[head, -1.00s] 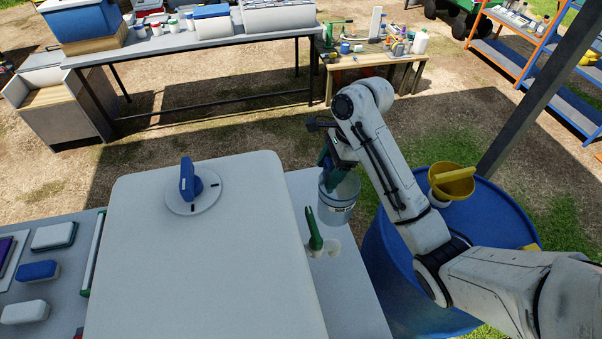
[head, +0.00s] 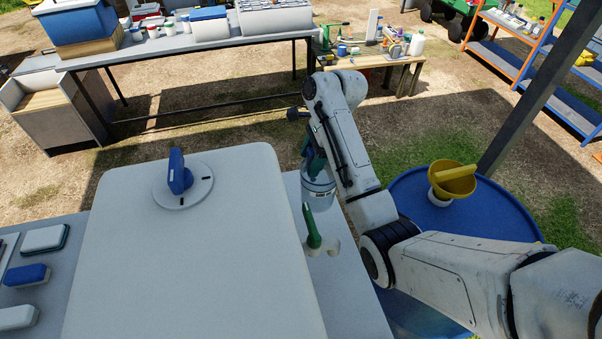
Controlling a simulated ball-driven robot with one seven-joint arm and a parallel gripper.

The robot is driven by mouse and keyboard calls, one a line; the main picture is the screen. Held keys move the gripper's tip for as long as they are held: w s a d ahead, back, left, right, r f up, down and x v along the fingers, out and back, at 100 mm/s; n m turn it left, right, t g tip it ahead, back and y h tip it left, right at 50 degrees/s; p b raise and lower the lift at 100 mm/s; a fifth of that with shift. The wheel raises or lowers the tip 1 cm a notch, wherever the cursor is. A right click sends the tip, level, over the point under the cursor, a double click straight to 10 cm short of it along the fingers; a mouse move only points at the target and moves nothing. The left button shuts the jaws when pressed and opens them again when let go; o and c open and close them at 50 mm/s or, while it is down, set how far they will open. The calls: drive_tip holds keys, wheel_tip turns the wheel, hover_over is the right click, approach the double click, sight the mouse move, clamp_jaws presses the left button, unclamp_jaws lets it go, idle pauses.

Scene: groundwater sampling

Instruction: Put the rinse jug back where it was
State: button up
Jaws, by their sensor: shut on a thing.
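The rinse jug (head: 319,195) is a clear, greyish container with dark print near its rim. It shows just left of my arm, partly hidden behind my wrist. My gripper (head: 312,162), with dark green fingers, is shut on it at its upper part. The jug looks roughly upright, over the narrow grey worktop to the right of the big white box. I cannot tell whether its base touches the worktop.
The white box (head: 170,270) with a blue knob (head: 179,175) fills the left. A blue drum (head: 420,190) with a yellow funnel (head: 453,181) stands right.

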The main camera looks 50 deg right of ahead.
drive_tip(key=shift+w+d+f+p, duration=0.2)
drive_tip(key=shift+w+f, duration=0.6)
drive_tip(key=shift+f, duration=0.7)
drive_tip(key=shift+w+d+f+p, duration=0.1)
drive_tip(key=shift+w+d+f, duration=0.2)
drive_tip(key=shift+w+f, duration=0.9)
drive_tip(key=shift+w+d+f+p, duration=0.1)
drive_tip(key=shift+w+d+f, duration=0.25)
drive_tip(key=shift+f, duration=1.5)
drive_tip(key=shift+a+f, duration=0.1)
drive_tip(key=shift+a, duration=0.05)
drive_tip(key=o, duration=1.6)
drive_tip(key=shift+c, duration=0.2)
drive_tip(key=v, duration=1.2)
drive_tip(key=shift+b, duration=0.35)
drive_tip(key=shift+w, duration=0.1)
